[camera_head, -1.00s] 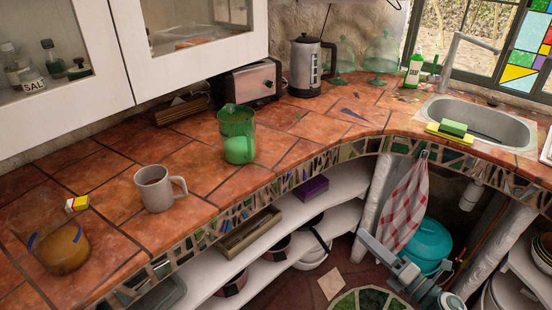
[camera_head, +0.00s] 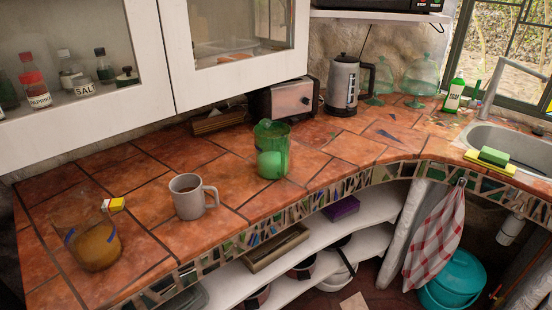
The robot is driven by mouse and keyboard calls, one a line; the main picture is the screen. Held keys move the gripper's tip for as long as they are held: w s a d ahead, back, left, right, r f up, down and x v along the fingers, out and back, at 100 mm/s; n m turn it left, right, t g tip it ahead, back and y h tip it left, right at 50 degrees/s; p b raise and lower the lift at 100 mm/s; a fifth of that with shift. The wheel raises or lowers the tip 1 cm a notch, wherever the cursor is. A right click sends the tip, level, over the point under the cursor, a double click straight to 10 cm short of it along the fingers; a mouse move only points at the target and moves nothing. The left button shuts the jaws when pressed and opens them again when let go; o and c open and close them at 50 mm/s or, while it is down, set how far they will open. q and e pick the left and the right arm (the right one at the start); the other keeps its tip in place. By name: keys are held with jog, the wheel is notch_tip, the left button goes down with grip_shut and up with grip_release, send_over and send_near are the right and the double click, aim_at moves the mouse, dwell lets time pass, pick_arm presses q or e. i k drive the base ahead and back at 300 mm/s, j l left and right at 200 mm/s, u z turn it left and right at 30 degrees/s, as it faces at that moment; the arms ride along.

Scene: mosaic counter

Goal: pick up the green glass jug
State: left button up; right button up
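The green glass jug (camera_head: 272,150) stands upright on the tiled counter, near the middle of the view and close to the counter's front edge. It is see-through green, with a paler green mass in its lower part. Neither of my grippers shows in the head view now, and nothing touches the jug.
A grey mug (camera_head: 188,197) stands left of the jug on the terracotta counter (camera_head: 130,175). Further left are a glass vessel with brown contents (camera_head: 95,246) and a small yellow-and-white item (camera_head: 116,204). A toaster (camera_head: 288,98) and kettle (camera_head: 343,84) stand behind. White cabinets (camera_head: 150,60) overhang the counter.

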aim_at(271, 139)
jog(key=u, duration=0.5)
jog(key=i+l+u, duration=0.1)
jog(key=l+u, duration=0.6)
jog(key=l, duration=0.25)
jog(key=l+u, duration=0.2)
jog(key=l, duration=1.5)
